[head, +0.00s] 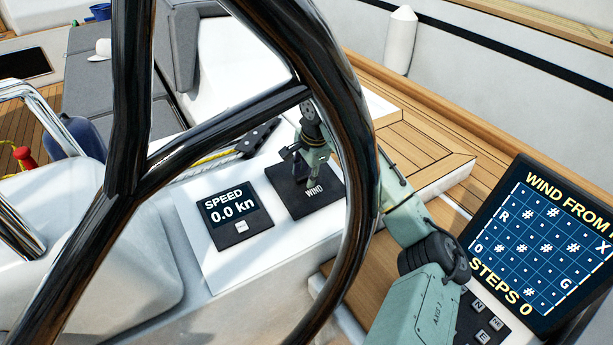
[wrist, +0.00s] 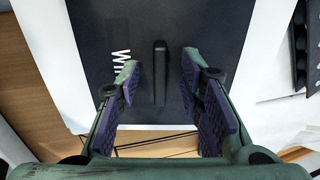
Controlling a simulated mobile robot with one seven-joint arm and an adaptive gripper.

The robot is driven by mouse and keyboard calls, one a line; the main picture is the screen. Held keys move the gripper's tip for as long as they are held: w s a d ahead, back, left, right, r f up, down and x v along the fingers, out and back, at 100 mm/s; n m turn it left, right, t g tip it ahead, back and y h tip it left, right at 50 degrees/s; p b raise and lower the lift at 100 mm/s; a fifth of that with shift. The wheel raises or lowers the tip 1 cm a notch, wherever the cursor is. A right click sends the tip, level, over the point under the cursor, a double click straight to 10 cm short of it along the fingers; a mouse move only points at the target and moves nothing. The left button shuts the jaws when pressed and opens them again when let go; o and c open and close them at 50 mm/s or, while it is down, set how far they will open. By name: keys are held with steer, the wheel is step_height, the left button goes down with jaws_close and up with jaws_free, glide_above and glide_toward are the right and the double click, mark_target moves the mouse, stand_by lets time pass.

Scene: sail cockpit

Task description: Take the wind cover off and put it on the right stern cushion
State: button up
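The wind cover (head: 325,203) is a dark square plate lettered WIND, lying on the white console beside the speed display. In the wrist view the cover (wrist: 215,35) fills the upper middle, with an upright black fin handle (wrist: 160,60) on it. My gripper (head: 303,172) is above the cover, seen through the wheel. In the wrist view my gripper (wrist: 158,82) is open, one finger on each side of the fin, with gaps showing on both sides. Grey cushions (head: 88,85) lie at the upper left of the head view; I cannot tell which is the right stern cushion.
The large black steering wheel (head: 357,130) crosses the head view in front of the console. The speed display (head: 233,212) is left of the cover. A screen (head: 545,245) stands at the right. A white cap (head: 101,50) lies on the cushions.

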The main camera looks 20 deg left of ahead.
steer(key=shift+f, duration=0.45)
jaws_close()
stand_by(0.3)
